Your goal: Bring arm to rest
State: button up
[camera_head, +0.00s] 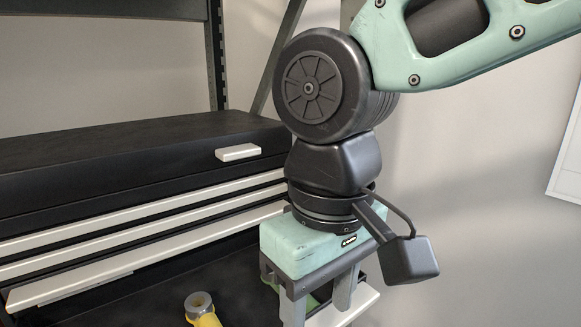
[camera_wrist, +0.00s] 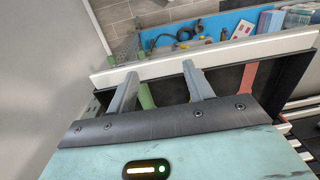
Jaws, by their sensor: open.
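My gripper (camera_head: 318,302) hangs at the end of my arm at the lower middle of the head view, pointing down. Its two grey fingers are apart, and nothing shows held between them. In the wrist view the open fingers (camera_wrist: 160,73) reach over a dark drawer with a pale front edge (camera_wrist: 215,55). A green piece (camera_wrist: 146,95) shows beyond the left finger, and a red piece (camera_wrist: 248,76) lies to the right of the fingers. The fingertips' height above the drawer is unclear.
A black drawer cabinet (camera_head: 120,150) with pale handles stands at the left, close to my gripper. A yellow item with a grey ring end (camera_head: 202,308) is below. The wrist view shows a blue surface (camera_wrist: 220,25) with small items. The right side is open before the wall.

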jog(key=s+d+f+b, duration=0.2)
jog(key=d+f, duration=0.3)
jog(key=f, duration=0.3)
jog(key=s+d+f+b, duration=0.2)
jog(key=d+f+b, duration=0.1)
jog(key=d+f, duration=0.3)
notch_tip(320, 180, down, 3)
jog(key=shift+r+b, duration=0.15)
jog(key=shift+b, duration=0.15)
jog(key=shift+d, duration=0.1)
dwell(0.8)
